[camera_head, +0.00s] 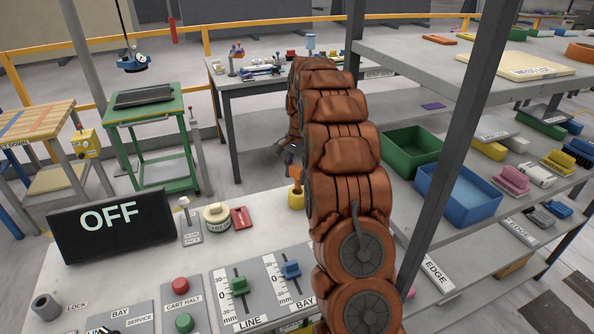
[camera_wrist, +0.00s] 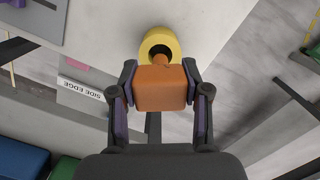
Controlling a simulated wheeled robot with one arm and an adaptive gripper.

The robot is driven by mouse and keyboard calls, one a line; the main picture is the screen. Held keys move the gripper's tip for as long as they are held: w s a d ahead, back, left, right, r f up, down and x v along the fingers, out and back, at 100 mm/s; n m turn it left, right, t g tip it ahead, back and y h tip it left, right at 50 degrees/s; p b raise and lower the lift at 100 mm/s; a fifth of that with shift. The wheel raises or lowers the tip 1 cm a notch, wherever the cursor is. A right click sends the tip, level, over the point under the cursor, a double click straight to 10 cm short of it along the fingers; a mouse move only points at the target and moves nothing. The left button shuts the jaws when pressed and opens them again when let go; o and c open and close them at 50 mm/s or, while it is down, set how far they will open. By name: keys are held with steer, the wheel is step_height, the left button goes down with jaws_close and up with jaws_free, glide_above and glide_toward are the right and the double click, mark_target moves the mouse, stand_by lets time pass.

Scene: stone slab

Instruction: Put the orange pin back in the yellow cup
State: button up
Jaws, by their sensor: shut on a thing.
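The yellow cup (camera_head: 296,202) stands on the pale slab near its far right edge, beside my arm. It also shows in the wrist view (camera_wrist: 158,36), with a dark round opening. My gripper (camera_wrist: 162,84) is shut on the orange pin (camera_wrist: 161,92), one finger on each side of its block-shaped head. The pin's narrower end points at the cup's opening and overlaps it in the wrist view. In the head view the orange pin (camera_head: 296,187) shows just above the cup. I cannot tell how far its tip is inside. My arm hides part of the gripper.
On the slab, a round cream-topped object (camera_head: 216,215), a red block (camera_head: 240,217) and an OFF display (camera_head: 112,226) stand left of the cup. Sliders and buttons lie nearer. A grey post (camera_head: 455,150) and shelves with green (camera_head: 412,165) and blue (camera_head: 458,207) bins stand right of my arm.

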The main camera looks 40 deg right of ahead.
mark_target(297, 187)
steer(key=shift+f+b, duration=0.9)
steer(key=shift+f, duration=1.55)
steer(key=shift+s+f, duration=0.1)
steer(key=shift+f, duration=0.1)
steer(key=shift+s+a+f, duration=0.1)
steer(key=shift+f, duration=0.05)
steer(key=o, duration=1.4)
steer(key=shift+w+d+r, duration=0.2)
steer(key=shift+w+r, duration=0.05)
steer(key=shift+r, duration=0.35)
steer(key=r, duration=0.6)
steer(key=d+r, duration=0.1)
steer(key=r, duration=0.2)
steer(key=shift+w+r, duration=0.15)
steer(key=shift+r, duration=0.2)
steer(key=shift+d+r, duration=0.1)
steer(key=shift+r, duration=0.4)
